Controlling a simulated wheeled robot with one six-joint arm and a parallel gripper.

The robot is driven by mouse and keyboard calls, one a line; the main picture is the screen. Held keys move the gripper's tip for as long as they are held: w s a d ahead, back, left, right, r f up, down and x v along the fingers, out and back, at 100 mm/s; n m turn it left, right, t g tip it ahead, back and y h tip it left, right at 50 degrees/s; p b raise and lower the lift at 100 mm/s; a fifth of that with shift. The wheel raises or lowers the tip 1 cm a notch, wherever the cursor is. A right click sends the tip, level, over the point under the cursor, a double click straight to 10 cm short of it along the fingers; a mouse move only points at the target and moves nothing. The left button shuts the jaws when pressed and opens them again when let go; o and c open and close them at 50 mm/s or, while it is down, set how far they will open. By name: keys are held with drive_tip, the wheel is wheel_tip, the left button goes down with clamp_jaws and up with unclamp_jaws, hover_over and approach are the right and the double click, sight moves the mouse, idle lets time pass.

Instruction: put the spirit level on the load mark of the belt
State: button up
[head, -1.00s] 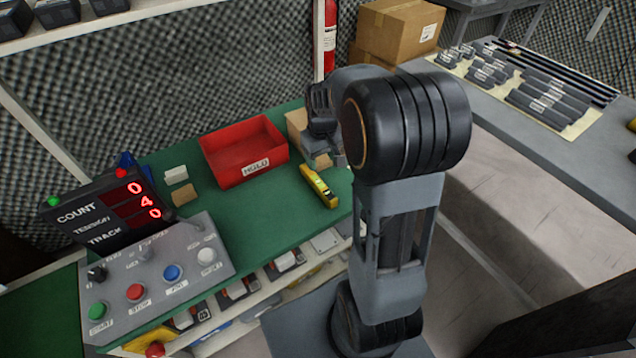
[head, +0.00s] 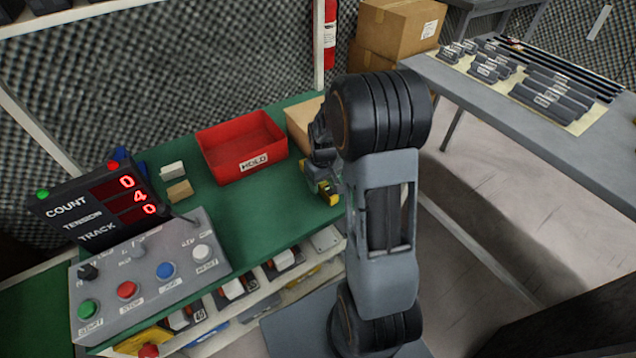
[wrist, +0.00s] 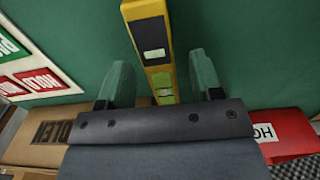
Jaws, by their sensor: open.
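The yellow and black spirit level (head: 331,198) lies on the green bench top in the head view, partly hidden by my gripper (head: 322,182). In the wrist view the spirit level (wrist: 152,45) runs up the picture between the two fingers of my gripper (wrist: 161,78). The fingers are open, with green showing on both sides of the level; I see no contact. I cannot make out the belt or its load mark in either view.
A red HOLD bin (head: 243,147) and a cardboard box (head: 302,127) stand close to my gripper. A control panel (head: 150,275) and a COUNT display (head: 98,207) are at the left. A grey table (head: 480,100) with dark parts is at the right.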

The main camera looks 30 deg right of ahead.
drive_tip(key=shift+f, duration=0.5)
drive_tip(key=shift+c, duration=0.2)
clamp_jaws()
drive_tip(key=shift+r, duration=0.1)
